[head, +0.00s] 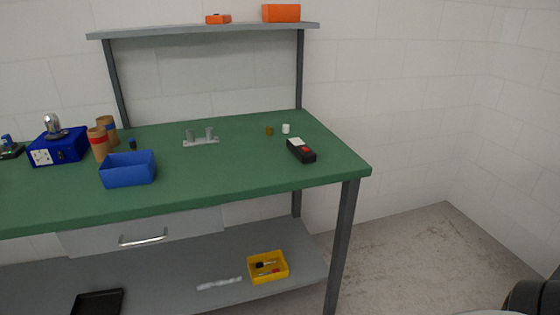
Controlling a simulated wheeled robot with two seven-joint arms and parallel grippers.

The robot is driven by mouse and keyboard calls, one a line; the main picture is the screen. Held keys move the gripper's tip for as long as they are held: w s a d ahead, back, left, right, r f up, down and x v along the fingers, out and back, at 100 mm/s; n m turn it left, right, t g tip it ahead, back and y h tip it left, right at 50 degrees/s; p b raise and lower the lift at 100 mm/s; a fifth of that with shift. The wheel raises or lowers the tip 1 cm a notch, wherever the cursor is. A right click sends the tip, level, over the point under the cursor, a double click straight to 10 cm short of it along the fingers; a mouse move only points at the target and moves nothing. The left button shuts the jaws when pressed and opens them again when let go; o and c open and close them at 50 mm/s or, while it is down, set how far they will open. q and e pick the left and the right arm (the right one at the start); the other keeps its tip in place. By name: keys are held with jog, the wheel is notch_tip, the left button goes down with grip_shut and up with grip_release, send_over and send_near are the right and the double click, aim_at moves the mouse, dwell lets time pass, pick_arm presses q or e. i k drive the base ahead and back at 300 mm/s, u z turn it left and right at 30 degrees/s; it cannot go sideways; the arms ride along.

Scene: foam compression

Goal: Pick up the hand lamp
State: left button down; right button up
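A small black handheld device (301,151) with a white patch and a red part lies on the right end of the green workbench (240,170); it may be the hand lamp, but it is too small to tell for sure. Nothing touches it. Neither of my grippers shows in the head view.
A grey stand (200,138), a blue bin (128,169), cardboard tubes (98,144) and a blue instrument box (60,147) stand further left. A raised shelf (200,31) runs behind. The bench front is clear.

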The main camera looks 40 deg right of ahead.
aim_at(295, 145)
jog(key=u, duration=0.25)
jog(key=i, duration=1.45)
jog(key=z, duration=1.35)
